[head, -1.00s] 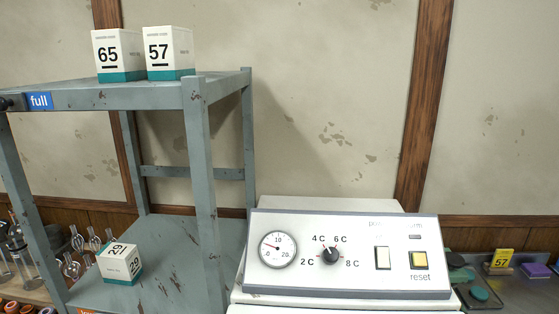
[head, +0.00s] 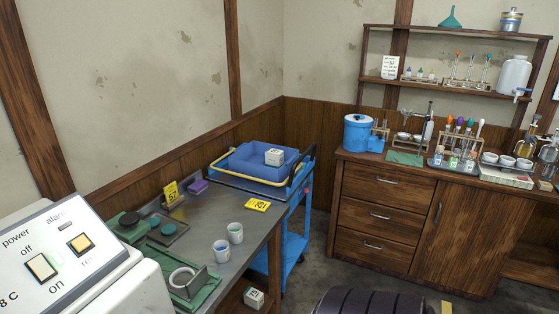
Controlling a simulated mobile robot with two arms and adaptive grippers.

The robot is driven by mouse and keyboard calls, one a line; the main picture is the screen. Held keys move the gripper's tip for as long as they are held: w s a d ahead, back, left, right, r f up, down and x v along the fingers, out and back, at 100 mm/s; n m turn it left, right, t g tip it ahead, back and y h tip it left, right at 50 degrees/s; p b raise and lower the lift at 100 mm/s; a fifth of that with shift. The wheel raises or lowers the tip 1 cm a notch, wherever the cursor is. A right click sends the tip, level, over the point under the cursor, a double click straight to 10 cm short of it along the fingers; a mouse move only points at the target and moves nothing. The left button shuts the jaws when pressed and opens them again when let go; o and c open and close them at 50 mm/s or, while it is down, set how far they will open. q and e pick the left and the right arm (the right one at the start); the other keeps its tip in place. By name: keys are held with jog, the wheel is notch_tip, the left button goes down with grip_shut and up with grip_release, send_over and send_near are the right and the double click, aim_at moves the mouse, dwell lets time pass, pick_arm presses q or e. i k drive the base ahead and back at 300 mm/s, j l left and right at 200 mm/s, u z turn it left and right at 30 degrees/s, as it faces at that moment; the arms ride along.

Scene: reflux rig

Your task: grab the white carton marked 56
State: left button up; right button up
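A small white carton (head: 274,157) sits in the blue tray on the blue cart, by the corner of the room. Its marking is too small to read. Another white carton (head: 254,298) stands low down under the metal bench, at the bottom of the head view. It bears dark digits that I cannot read for certain. I cannot tell whether either carton is marked 56. Neither of my grippers shows in the head view.
The metal bench (head: 226,262) holds two white cups, green items, a purple block and yellow tags, one reading 57. The blue cart (head: 290,240) stands beyond it. A wooden cabinet (head: 385,215) with labware is at right. Floor shows between cart and cabinet.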

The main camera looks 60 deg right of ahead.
aim_at(274, 158)
jog(key=z, duration=2.05)
jog(key=i+l+u, duration=0.15)
jog(key=u, duration=0.7)
jog(key=i+l+u, duration=0.15)
jog(key=l, duration=0.25)
jog(key=i+l+u, duration=0.2)
jog(key=l, duration=0.2)
jog(key=i+l+u, duration=0.15)
jog(key=l, duration=0.25)
jog(key=i+l+u, duration=0.2)
jog(key=l, duration=0.25)
jog(key=l+u, duration=0.15)
jog(key=l, duration=0.3)
